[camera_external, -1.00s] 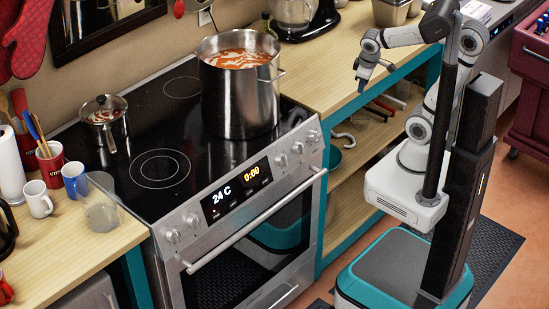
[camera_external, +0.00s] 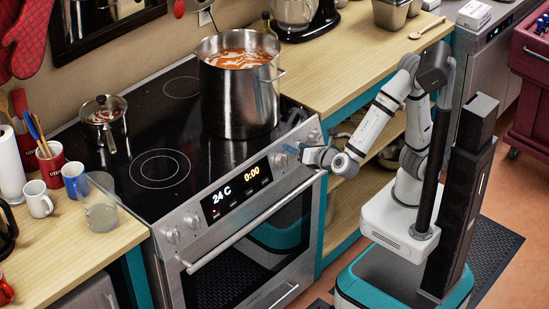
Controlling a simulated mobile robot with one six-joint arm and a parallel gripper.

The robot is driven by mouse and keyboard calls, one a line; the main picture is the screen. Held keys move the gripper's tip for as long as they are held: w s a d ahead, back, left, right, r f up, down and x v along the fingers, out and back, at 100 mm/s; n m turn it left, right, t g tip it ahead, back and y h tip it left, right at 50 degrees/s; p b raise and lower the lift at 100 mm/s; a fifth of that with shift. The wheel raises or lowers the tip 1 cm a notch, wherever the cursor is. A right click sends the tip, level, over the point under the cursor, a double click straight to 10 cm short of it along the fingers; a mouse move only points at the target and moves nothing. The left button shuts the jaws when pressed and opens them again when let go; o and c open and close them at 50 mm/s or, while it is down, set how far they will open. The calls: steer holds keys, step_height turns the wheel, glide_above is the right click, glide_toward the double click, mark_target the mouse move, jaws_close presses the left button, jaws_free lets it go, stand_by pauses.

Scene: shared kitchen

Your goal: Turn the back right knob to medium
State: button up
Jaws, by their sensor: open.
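The stove (camera_external: 152,203) has a slanted front panel with round silver knobs at both ends. At the panel's right end, one knob (camera_external: 281,160) shows just left of my gripper and another (camera_external: 314,135) shows just above and right of it. My gripper (camera_external: 292,148) is open, with blue fingertips pointing left at these right-end knobs. It covers the middle knob of this group. I cannot tell whether the fingers touch a knob, or which knob belongs to the back right burner. The knob settings are too small to read.
A large steel pot (camera_external: 240,100) of red soup stands on the right side of the cooktop. A small lidded pan (camera_external: 104,122) is at the left. The oven handle (camera_external: 250,228) runs below the panel. The wooden counter (camera_external: 350,62) right of the stove is mostly clear.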

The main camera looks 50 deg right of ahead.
mark_target(283, 160)
steer(key=s+a+f+n+t+y+b, duration=0.1)
steer(key=s+a+f+n+t+b, duration=0.15)
steer(key=s+f, duration=0.3)
steer(key=shift+n, duration=0.25)
steer(key=shift+w+a+r+b, duration=0.1)
steer(key=shift+w+a, duration=0.05)
steer(key=shift+w, duration=1)
steer(key=shift+w+a+r+b, duration=0.1)
steer(key=shift+w, duration=1)
steer(key=shift+w+a+r+b, duration=0.1)
steer(key=shift+w+a, duration=0.05)
steer(key=shift+w, duration=1)
steer(key=shift+c, duration=0.4)
steer(key=c, duration=0.9)
